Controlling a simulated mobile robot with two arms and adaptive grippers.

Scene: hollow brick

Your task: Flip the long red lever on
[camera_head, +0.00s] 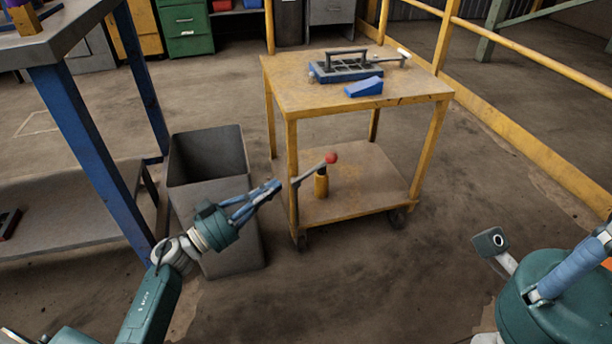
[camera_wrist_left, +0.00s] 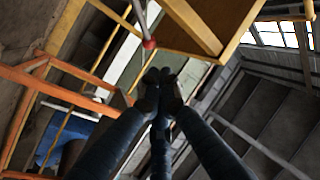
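The lever is a grey rod with a red ball (camera_head: 331,158) at its upper right end. It slants beside the front left leg of the yellow cart, above the lower shelf. The red ball also shows in the left wrist view (camera_wrist_left: 150,44), just beyond the fingertips, with the rod rising from it. My left gripper (camera_head: 273,187) is left of the lever in the head view, apart from the ball. Its fingers (camera_wrist_left: 160,84) are drawn together with nothing between them. My right gripper (camera_head: 572,275) is partly in view at the lower right; its fingertips are cut off.
The yellow cart (camera_head: 420,93) carries a blue-grey device (camera_head: 345,70) and a blue wedge (camera_head: 363,87). A yellow cylinder (camera_head: 321,184) stands at its lower shelf. A grey bin (camera_head: 207,157) and a blue-legged table (camera_head: 90,150) are left. Yellow railing (camera_head: 530,50) runs right.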

